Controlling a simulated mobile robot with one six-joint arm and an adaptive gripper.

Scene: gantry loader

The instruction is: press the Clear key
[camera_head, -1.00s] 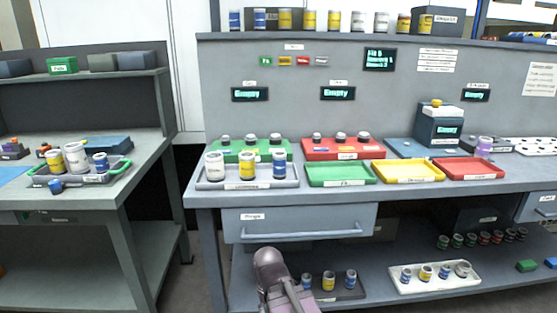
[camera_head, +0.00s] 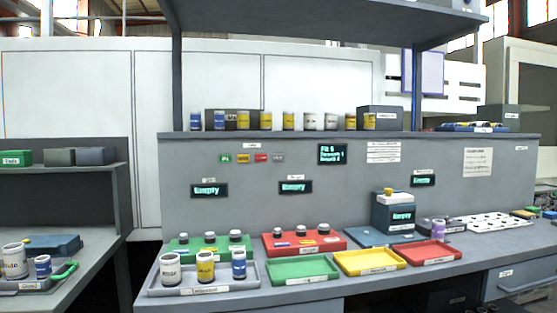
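A row of small coloured keys is on the grey back panel of the bench: a green key (camera_head: 226,158), a yellow key (camera_head: 243,158), a red key (camera_head: 261,158) and a grey key (camera_head: 278,157). Their lettering is too small to read for certain, so I cannot tell for sure which is the Clear key. A small white label (camera_head: 252,145) sits above the row. A dark display (camera_head: 332,153) with green text is to the right of the keys. My gripper is not in view, and nothing covers the keys.
Dark displays reading "Empty" (camera_head: 209,190) hang below the keys. Green (camera_head: 303,270), yellow (camera_head: 369,262) and red (camera_head: 425,253) trays line the bench front. A grey tray (camera_head: 205,287) holds three cans. Cans line the upper shelf (camera_head: 400,134). The panel front around the keys is clear.

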